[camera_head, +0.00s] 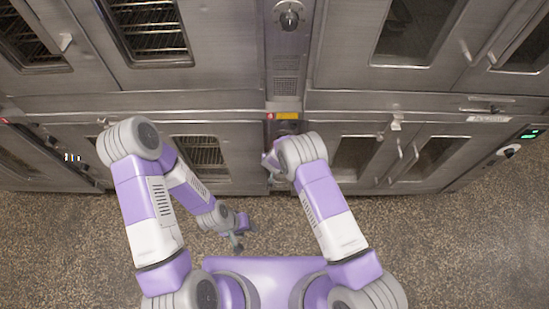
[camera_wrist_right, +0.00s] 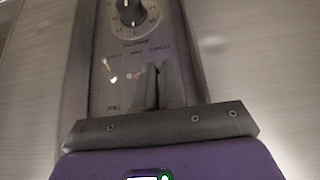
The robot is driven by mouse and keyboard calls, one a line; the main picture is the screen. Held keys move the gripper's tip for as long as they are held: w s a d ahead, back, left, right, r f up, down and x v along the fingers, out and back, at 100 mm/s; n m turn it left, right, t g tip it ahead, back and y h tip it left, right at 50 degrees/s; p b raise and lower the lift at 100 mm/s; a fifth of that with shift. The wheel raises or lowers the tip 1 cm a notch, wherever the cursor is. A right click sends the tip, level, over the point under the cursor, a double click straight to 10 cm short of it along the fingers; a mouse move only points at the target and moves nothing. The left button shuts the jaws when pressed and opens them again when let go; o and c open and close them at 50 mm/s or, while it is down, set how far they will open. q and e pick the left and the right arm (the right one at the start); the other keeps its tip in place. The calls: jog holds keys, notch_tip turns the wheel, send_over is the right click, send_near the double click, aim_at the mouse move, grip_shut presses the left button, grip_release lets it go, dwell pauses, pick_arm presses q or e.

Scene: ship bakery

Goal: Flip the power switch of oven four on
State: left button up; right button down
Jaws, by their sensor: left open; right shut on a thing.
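The control panel (camera_wrist_right: 105,45) fills the upper middle of the right wrist view, with a black knob (camera_wrist_right: 131,12) at its top and small lit lamps (camera_wrist_right: 112,78) below. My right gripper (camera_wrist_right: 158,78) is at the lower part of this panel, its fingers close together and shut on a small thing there. The fingers hide the power switch, so its position cannot be told. In the head view the right gripper is mostly hidden by its arm, at the narrow panel (camera_head: 287,128) between lower ovens. My left gripper (camera_head: 244,238) is open and empty above the floor.
Steel ovens with windowed doors and handles (camera_head: 396,122) stand in two tiers across the head view. Another knob (camera_head: 289,18) is on the upper panel. A green display (camera_head: 529,134) is at far right. Speckled floor (camera_head: 450,250) is clear.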

jog(key=shift+s+f, duration=0.1)
jog(key=c, duration=1.2)
grip_release()
jog(key=shift+c, duration=0.2)
jog(key=p+v, duration=0.2)
jog(key=v, duration=0.5)
jog(key=shift+r, duration=0.25)
jog(key=shift+s, duration=0.1)
